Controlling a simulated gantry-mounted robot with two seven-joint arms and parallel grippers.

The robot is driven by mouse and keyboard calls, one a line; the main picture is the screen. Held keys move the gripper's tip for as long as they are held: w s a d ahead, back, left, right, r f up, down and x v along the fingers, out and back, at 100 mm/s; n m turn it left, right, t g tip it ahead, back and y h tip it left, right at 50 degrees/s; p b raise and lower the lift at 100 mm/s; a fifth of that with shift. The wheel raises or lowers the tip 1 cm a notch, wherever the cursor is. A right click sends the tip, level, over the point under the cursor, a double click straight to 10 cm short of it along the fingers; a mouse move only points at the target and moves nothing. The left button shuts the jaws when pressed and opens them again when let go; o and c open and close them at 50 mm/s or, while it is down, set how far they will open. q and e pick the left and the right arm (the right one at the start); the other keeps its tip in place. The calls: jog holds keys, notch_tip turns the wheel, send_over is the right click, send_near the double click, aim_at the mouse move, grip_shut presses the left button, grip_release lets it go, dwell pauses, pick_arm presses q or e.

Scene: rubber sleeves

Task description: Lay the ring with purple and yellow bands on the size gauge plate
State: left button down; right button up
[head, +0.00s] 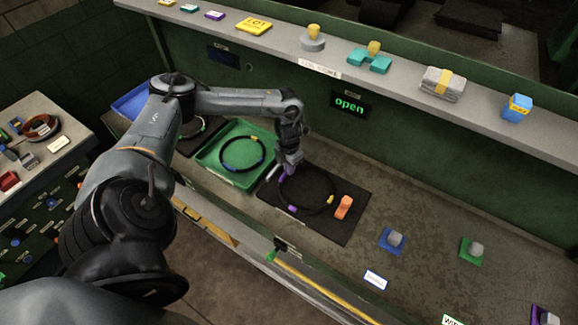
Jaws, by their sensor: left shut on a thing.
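The black ring with purple and yellow bands (331,199) is over a dark flat plate (343,234), which may be the size gauge plate; no label on it can be read. My left gripper (286,171) points down and is shut on the ring's far left side, beside a purple band. The ring looks about level and close to the plate; I cannot tell whether it touches. The gripper hides a small part of the ring. My right gripper is not in view.
An orange block (343,207) sits at the dark plate's right side. A green tray (207,158) left of the plate holds another black ring (238,169) with blue and yellow bands. Small grey pieces on coloured bases stand to the right. A shelf (410,84) runs along the back.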

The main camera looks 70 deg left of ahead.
pick_arm(q)
jog(key=shift+f, duration=0.1)
jog(key=c, duration=1.2)
grip_release()
jog(key=shift+r, duration=0.2)
jog(key=shift+r+p, duration=0.8)
jog(key=shift+r, duration=5.1)
jog(key=shift+s, duration=0.1)
